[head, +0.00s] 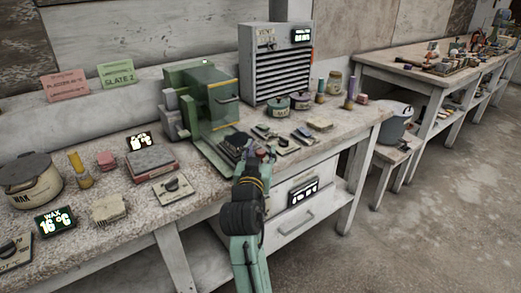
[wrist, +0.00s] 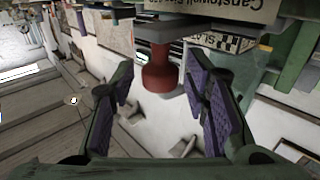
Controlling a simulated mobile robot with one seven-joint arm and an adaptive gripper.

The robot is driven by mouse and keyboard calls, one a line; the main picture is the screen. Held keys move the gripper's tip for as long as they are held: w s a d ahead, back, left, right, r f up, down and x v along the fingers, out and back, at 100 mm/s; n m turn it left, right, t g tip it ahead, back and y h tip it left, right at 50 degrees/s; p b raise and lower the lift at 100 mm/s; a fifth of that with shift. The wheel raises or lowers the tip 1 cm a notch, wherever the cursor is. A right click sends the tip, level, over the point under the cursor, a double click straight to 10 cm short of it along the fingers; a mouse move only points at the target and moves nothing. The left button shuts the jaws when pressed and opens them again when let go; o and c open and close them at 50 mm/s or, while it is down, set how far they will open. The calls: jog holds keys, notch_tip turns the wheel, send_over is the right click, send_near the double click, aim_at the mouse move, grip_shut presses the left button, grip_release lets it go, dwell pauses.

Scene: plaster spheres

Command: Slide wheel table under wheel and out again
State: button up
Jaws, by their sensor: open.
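The green machine (head: 222,100) stands on the bench, left of the vented grey cabinet. A low flat part, apparently the wheel table (head: 212,152), extends from its base toward my gripper. The wheel itself is not clearly visible. My gripper (head: 254,152) is at the front of this part and covers some of it. In the wrist view, my gripper (wrist: 159,82) is open, with a purple-padded finger on each side of a red knob (wrist: 160,72). The knob joins a grey block below a pale label, seen upside down. Gaps show between the knob and both fingers.
Small tools (head: 287,143) and lidded pots (head: 278,106) lie right of the machine. A red-grey block (head: 151,160), a dial plate (head: 173,188) and a wax pot (head: 30,182) sit to the left. Open floor lies to the right.

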jog(key=shift+c, duration=0.4)
grip_shut()
dwell(0.5)
